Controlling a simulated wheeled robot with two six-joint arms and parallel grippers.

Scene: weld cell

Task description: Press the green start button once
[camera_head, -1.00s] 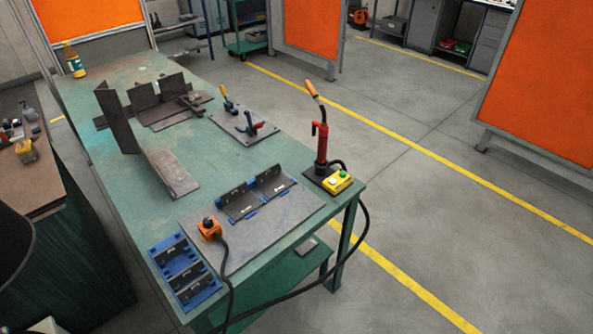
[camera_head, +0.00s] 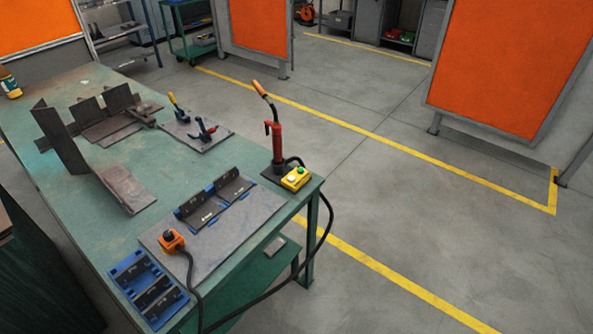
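The green start button (camera_head: 300,169) sits on top of a yellow control box (camera_head: 296,179), with a paler white button beside it. The box stands near the right corner of the green table (camera_head: 100,213), just in front of a red upright torch holder (camera_head: 277,143). Neither of my grippers is in the head view.
An orange box with a black button (camera_head: 171,240) and a blue tray (camera_head: 148,289) lie at the table's near end. Dark angle plates (camera_head: 215,199) stand on a grey plate. A black cable hangs off the table's right side. Open floor (camera_head: 440,235) lies to the right.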

